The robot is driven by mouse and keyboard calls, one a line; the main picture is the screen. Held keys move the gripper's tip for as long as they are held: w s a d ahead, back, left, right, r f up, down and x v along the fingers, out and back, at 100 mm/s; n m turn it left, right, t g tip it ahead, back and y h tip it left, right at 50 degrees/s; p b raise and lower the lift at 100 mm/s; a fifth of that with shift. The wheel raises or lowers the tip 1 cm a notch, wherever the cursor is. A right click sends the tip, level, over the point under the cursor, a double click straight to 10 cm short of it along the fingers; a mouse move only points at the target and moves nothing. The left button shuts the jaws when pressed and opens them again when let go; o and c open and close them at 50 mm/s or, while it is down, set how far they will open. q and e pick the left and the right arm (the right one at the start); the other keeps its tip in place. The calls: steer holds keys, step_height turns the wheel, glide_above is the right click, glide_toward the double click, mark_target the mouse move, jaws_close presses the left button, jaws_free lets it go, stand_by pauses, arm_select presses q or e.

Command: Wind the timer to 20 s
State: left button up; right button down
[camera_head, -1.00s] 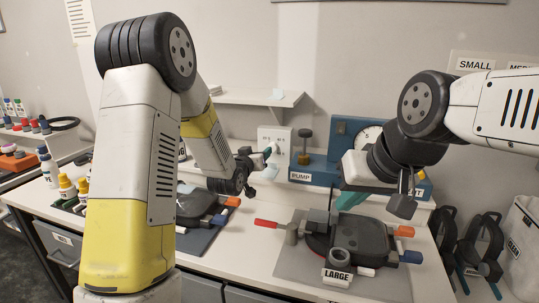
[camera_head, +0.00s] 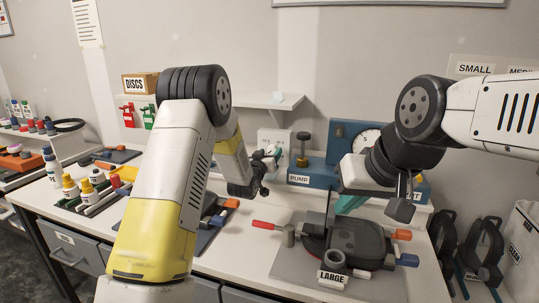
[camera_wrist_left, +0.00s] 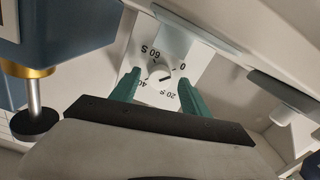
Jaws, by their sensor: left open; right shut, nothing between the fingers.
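The timer is a pale box (camera_head: 268,137) on the back of the bench, left of the blue pump unit. In the left wrist view its white dial plate (camera_wrist_left: 150,96) carries the marks 0, 20 S, 40 and 60 S, seen upside down. A small round knob (camera_wrist_left: 159,73) sits at the dial's centre, with a dark pointer that seems to lie towards the 0. My left gripper (camera_wrist_left: 158,78) is open, its teal fingers either side of the knob with gaps; it also shows at the timer in the head view (camera_head: 272,154). My right gripper (camera_head: 350,204) is shut and empty above the LARGE press.
The blue pump unit (camera_head: 315,178) stands right of the timer, with a gauge (camera_head: 367,140) behind my right arm. A dark press (camera_head: 355,238) marked LARGE lies on a grey mat in front. A shelf (camera_head: 262,100) overhangs the timer. Bottles (camera_head: 70,186) stand at the left.

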arm_select(q)
jaws_close()
steer(key=shift+m, duration=0.3)
steer(key=m, duration=0.4)
steer(key=shift+m, duration=0.3)
steer(key=m, duration=0.4)
steer(key=shift+m, duration=0.3)
steer(key=m, duration=0.9)
